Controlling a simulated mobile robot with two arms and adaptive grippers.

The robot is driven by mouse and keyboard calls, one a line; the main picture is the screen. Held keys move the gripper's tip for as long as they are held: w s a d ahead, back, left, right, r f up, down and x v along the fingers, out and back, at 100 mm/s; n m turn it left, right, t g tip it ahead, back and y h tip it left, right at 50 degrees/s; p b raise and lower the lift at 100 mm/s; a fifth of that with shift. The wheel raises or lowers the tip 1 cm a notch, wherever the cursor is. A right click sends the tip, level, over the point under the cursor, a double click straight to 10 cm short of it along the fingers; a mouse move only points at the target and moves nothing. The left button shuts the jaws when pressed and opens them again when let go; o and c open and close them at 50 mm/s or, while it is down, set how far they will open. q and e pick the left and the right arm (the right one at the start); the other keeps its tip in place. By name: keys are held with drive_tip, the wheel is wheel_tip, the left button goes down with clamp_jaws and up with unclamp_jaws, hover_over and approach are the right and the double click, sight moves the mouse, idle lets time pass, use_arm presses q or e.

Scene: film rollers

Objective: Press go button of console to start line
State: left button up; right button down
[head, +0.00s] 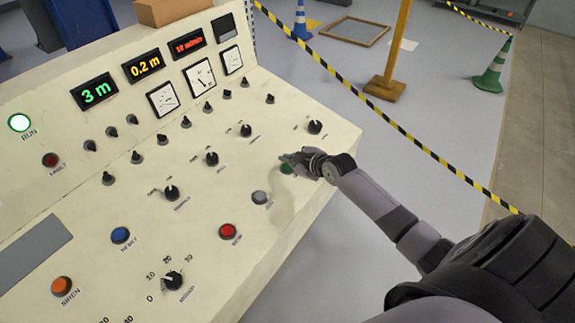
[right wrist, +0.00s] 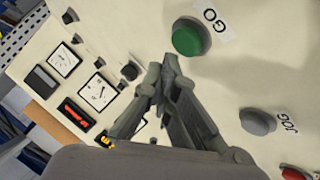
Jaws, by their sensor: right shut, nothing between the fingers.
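The cream console (head: 200,155) fills the left and middle of the head view. Its green GO button (head: 287,169) is near the right edge of the sloped panel, partly covered by my right gripper (head: 284,158). In the right wrist view, the GO button (right wrist: 190,37) is fully visible, with the GO label beside it. My right gripper (right wrist: 168,68) is shut and empty, its tips close to the button's edge. Whether they touch it I cannot tell. The RUN lamp (head: 19,122) glows whitish green. My left gripper is out of view.
A grey JOG button (head: 259,198) and a red button (head: 227,231) are near the GO button. Several black knobs and switches stand out from the panel. A yellow-black barrier tape (head: 390,118) and wooden post (head: 391,60) stand beyond the console, over open floor.

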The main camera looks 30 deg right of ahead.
drive_tip(key=r+p, duration=0.2)
drive_tip(key=s+r+p, duration=0.1)
drive_tip(key=r, duration=0.1)
drive_tip(key=shift+d+r+p, duration=0.2)
drive_tip(key=shift+r+p, duration=0.05)
drive_tip(key=shift+p, duration=0.15)
idle(0.4)
